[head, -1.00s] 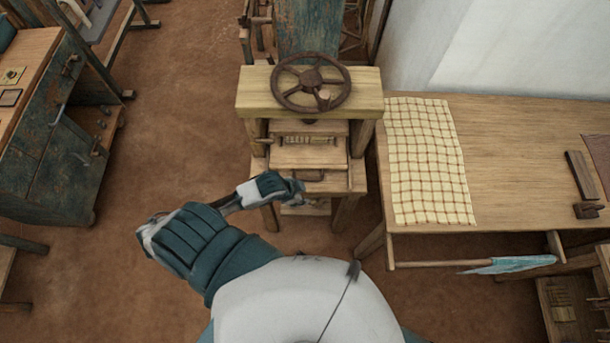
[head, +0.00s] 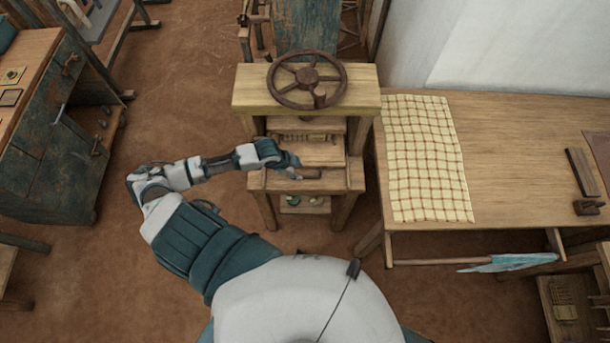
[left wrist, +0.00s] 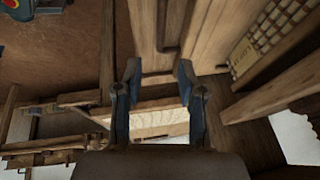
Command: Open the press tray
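The wooden press (head: 305,95) stands ahead with a dark spoked handwheel (head: 306,80) on top. Its tray (head: 318,155) shows as a pale wooden panel under the top beam, with a brown bar handle (head: 308,173) along the front. My left gripper (head: 292,168) is at the left end of this handle; I cannot tell in the head view if it touches. In the left wrist view the two fingers of my left gripper (left wrist: 158,85) are apart, with no object held between them. A dark handle bar (left wrist: 164,28) on a wooden panel lies beyond the fingertips. My right gripper is out of view.
A wooden table (head: 510,165) with a checked cloth (head: 425,158) stands close on the right of the press. A worn green cabinet (head: 55,150) is at the left. Small items sit on the press's lower shelf (head: 305,203). The floor between cabinet and press is clear.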

